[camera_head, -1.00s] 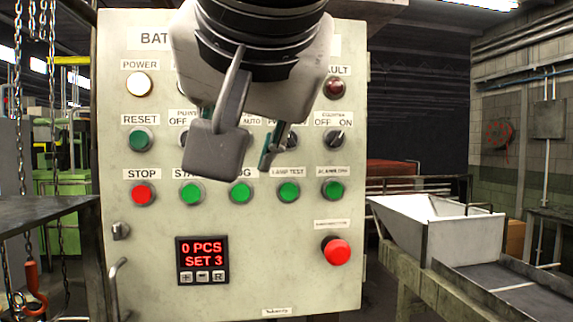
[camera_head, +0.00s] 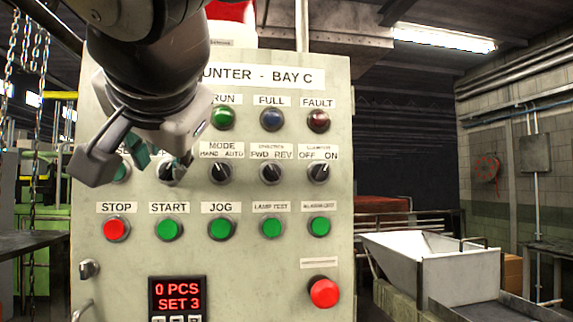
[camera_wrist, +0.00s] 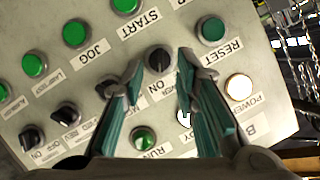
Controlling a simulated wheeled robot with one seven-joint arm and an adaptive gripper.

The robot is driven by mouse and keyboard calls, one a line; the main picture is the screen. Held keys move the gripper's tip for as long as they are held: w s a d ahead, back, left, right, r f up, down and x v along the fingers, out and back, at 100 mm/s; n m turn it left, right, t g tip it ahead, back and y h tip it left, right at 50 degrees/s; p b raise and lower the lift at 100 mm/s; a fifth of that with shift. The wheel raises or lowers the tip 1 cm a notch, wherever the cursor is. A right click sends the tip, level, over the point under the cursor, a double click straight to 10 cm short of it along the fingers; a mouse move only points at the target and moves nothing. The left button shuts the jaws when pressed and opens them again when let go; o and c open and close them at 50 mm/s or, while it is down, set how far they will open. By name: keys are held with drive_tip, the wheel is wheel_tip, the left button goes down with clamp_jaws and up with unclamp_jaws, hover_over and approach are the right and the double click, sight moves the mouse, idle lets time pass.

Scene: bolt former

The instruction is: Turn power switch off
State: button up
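The power switch is a black rotary knob on the upper panel, in the row below the lamps. In the wrist view the power switch (camera_wrist: 160,60) sits between my two fingertips, with part of an ON label beside it. In the head view the power switch (camera_head: 170,173) is partly covered by my gripper (camera_head: 140,163), and its OFF/ON label is hidden. My gripper (camera_wrist: 159,72) is open, one finger on each side of the knob; I cannot tell whether either finger touches it. The knob's setting is unclear. The white POWER lamp (camera_wrist: 239,88) looks lit.
The mode switch (camera_head: 220,171) and other black knobs stand close by in the same row. The reset button (camera_wrist: 211,29) is on the other side. Below are the red stop button (camera_head: 117,229) and several green buttons. A red mushroom button (camera_head: 324,292) sits lower right.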

sight(166, 171)
drive_tip(key=shift+x, duration=1.5)
clamp_jaws()
